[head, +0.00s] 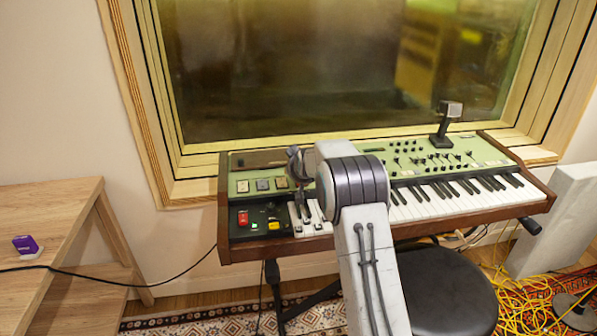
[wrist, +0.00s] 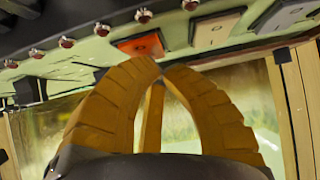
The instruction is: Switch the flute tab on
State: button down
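The keyboard organ (head: 470,203) stands below the window, with a green top panel and wooden ends. Rocker tabs sit in a row at its left: a grey tab (head: 242,186), a middle tab (head: 262,184) and an orange-brown tab (head: 281,183). The wrist view shows an orange tab (wrist: 142,45), a beige-grey tab (wrist: 213,30) and a whitish tab (wrist: 278,14). I cannot read which is flute, or its setting. My gripper (wrist: 162,68) is shut and empty, its tips closest to the orange tab. I cannot tell if they touch it. My arm hides part of the panel.
A red switch (head: 242,217) and a yellow switch (head: 274,226) sit below the tabs. A microphone (head: 447,120) stands on the organ's right. A black stool (head: 445,290) is in front. Wooden shelves (head: 50,215) stand left; yellow cables (head: 535,295) lie right.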

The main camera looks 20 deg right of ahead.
jog(key=shift+f+b, duration=0.3)
jog(key=shift+b, duration=0.25)
jog(key=shift+r, duration=0.1)
jog(key=shift+s+a+r+b, duration=0.1)
jog(key=shift+s+b, duration=0.15)
jog(key=shift+s, duration=0.1)
jog(key=shift+s+a+r+b, duration=0.1)
jog(key=shift+s+b, duration=0.1)
jog(key=shift+s, duration=0.15)
jog(key=shift+s+r, duration=0.35)
jog(key=shift+r, duration=0.1)
jog(key=v, duration=1)
jog(key=shift+s+r, duration=0.2)
jog(key=shift+s, duration=0.2)
